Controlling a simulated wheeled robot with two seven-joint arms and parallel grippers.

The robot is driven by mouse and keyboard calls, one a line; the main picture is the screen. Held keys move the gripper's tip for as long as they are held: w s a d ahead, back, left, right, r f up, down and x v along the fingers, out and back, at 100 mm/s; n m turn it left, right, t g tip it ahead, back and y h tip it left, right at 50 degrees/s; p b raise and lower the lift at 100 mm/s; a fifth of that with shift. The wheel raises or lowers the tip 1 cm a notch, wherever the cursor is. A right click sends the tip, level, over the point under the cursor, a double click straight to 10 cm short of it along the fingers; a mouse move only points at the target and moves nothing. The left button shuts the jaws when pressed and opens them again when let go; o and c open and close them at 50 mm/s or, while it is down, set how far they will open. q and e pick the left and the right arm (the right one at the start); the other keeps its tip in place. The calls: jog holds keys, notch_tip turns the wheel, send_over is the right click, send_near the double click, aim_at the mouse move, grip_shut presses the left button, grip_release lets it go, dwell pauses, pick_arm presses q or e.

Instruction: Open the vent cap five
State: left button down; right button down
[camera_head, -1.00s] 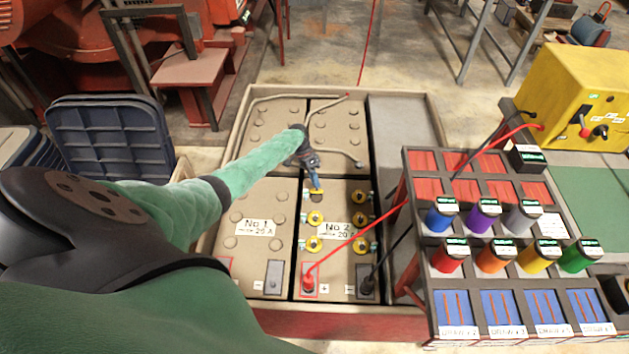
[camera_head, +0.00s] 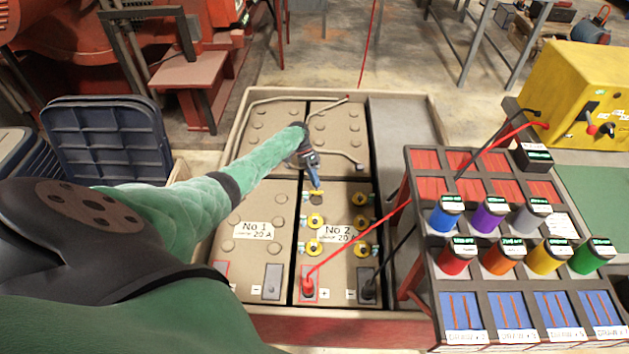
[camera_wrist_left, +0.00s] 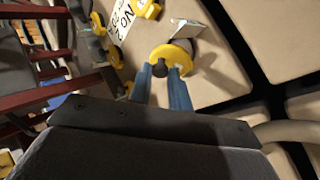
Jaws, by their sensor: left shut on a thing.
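The No 2 battery (camera_head: 335,272) has several yellow vent caps in two columns on its beige top. My left gripper (camera_head: 316,187) is over the far left cap (camera_head: 316,194), its blue fingers pointing down. In the left wrist view the left gripper (camera_wrist_left: 161,84) has its fingers on either side of the dark knob of this yellow cap (camera_wrist_left: 173,56), shut on it. A pale flap or tag stands beside the cap in that view. I cannot tell whether the cap sits fully on its opening. My right gripper is not in view.
The No 1 battery (camera_head: 251,250) is to the left. A red cable (camera_head: 365,235) and a black cable run from the near terminals toward the right. A rack (camera_head: 480,268) with coloured cylinders stands at the right, near a yellow box (camera_head: 590,90). A blue crate (camera_head: 107,145) is at the left.

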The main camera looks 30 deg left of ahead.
pick_arm(q)
jog(key=c, duration=1.3)
grip_release()
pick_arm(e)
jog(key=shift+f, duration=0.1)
pick_arm(q)
jog(key=shift+w+a+r, duration=0.2)
jog(key=shift+a+r, duration=0.15)
jog(key=shift+a, duration=0.05)
jog(key=b+v, duration=0.2)
jog(key=v, duration=0.4)
jog(key=shift+a+r, duration=0.2)
jog(key=shift+r, duration=0.1)
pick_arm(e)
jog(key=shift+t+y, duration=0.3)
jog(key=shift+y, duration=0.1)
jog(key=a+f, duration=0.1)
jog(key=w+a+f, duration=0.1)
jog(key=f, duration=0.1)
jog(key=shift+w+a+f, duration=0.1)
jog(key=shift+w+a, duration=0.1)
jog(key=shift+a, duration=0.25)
